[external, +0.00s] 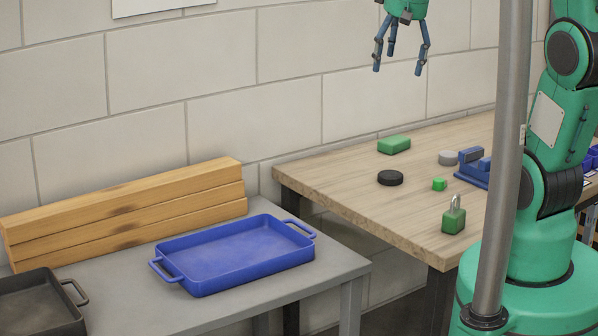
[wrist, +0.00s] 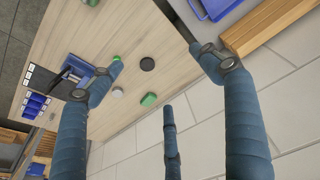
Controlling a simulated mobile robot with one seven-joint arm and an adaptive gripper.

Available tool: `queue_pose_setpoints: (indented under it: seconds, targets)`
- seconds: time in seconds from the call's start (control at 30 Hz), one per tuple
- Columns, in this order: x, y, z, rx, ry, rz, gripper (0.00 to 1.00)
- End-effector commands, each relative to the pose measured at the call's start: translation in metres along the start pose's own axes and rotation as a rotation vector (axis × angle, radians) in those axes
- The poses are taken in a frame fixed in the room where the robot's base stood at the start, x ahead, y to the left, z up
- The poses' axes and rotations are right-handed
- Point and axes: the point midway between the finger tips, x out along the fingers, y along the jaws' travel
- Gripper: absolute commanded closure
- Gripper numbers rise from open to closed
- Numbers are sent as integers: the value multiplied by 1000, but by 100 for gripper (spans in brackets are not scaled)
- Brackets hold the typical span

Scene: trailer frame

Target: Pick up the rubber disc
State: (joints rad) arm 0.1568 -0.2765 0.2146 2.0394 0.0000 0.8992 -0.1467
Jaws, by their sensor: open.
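The black rubber disc (external: 390,178) lies flat on the wooden table, near its left edge. It also shows in the wrist view (wrist: 147,64), between my spread fingers. My gripper (external: 398,68) is high above the table in front of the wall, with its blue fingers pointing down. The fingers are apart and nothing is between them; in the wrist view (wrist: 158,74) they reach in from the bottom and sides. The gripper is well clear of the disc.
A blue tray (external: 235,257) stands on the grey table beside stacked timbers (external: 130,215). A grey pole (external: 505,150) rises at right.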

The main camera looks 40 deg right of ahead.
Motion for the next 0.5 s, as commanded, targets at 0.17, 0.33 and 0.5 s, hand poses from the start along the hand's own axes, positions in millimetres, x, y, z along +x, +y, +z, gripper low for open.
queue_pose_setpoints:
  seconds: [0.17, 0.33, 0.5]
  targets:
    - [39, 25, -34, 4, -52, 0, 22]
    - [80, 49, -61, 5, -98, -3, 22]
    - [127, 75, -82, 7, -144, -9, 22]
